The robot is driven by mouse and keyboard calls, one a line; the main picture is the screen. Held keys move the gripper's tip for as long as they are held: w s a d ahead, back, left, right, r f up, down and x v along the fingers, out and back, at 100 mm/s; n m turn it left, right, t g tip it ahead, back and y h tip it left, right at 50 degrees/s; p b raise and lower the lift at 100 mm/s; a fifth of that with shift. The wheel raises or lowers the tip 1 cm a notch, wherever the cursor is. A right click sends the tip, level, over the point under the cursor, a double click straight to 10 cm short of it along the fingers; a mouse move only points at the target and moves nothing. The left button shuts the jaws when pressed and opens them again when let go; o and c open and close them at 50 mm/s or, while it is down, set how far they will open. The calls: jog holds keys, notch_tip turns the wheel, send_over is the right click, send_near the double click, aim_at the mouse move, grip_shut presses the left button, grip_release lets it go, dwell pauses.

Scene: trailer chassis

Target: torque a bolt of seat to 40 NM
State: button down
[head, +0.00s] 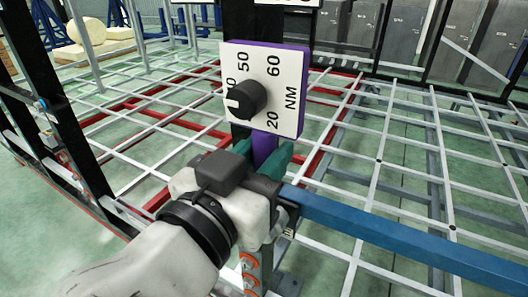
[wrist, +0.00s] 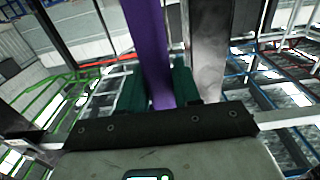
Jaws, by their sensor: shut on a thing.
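My gripper (head: 264,153) is shut on the purple handle of a torque tool (head: 264,146), just below its dial. In the wrist view the purple handle (wrist: 153,50) stands between the two green fingers (wrist: 153,90) and runs up out of the picture. The tool's white dial plate (head: 285,84) has a purple edge and the marks 20, 50, 60 and NM. A black knob (head: 250,98) on it has a white mark at its lower left, and hides part of the numbers on the left. The seat and its bolt cannot be made out for sure.
A black post (head: 258,25) rises behind the dial. A blue beam (head: 400,242) runs right from beside my gripper. Orange round parts (head: 249,265) sit on a grey upright below. A grey and red bar grid (head: 400,130) lies behind; grey cabinets (head: 390,35) stand at the back.

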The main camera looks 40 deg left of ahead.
jog(key=shift+d, duration=0.15)
jog(key=shift+w+d+m+b, duration=0.15)
jog(key=shift+d+m+b, duration=0.3)
jog(key=shift+d+b, duration=0.1)
jog(key=shift+w+d+m+b, duration=0.15)
jog(key=shift+d+m+b, duration=0.3)
jog(key=shift+d, duration=0.05)
jog(key=shift+d+f, duration=0.1)
jog(key=shift+w+d+f+m+b, duration=0.1)
jog(key=shift+w+d+m+b, duration=0.05)
jog(key=shift+d+m+b, duration=0.4)
jog(key=shift+w+d+f+m+b, duration=0.1)
jog(key=shift+d+m+b, duration=0.35)
jog(key=shift+b, duration=0.05)
jog(key=shift+d+f, duration=0.1)
jog(key=shift+w+d+f+m+b, duration=0.15)
jog(key=shift+d+f+m+b, duration=0.05)
jog(key=shift+d+m+b, duration=0.3)
jog(key=shift+w+d+f+m+b, duration=0.1)
jog(key=shift+d+f+m+b, duration=0.05)
jog(key=shift+d+m+b, duration=0.4)
jog(key=shift+a, duration=0.1)
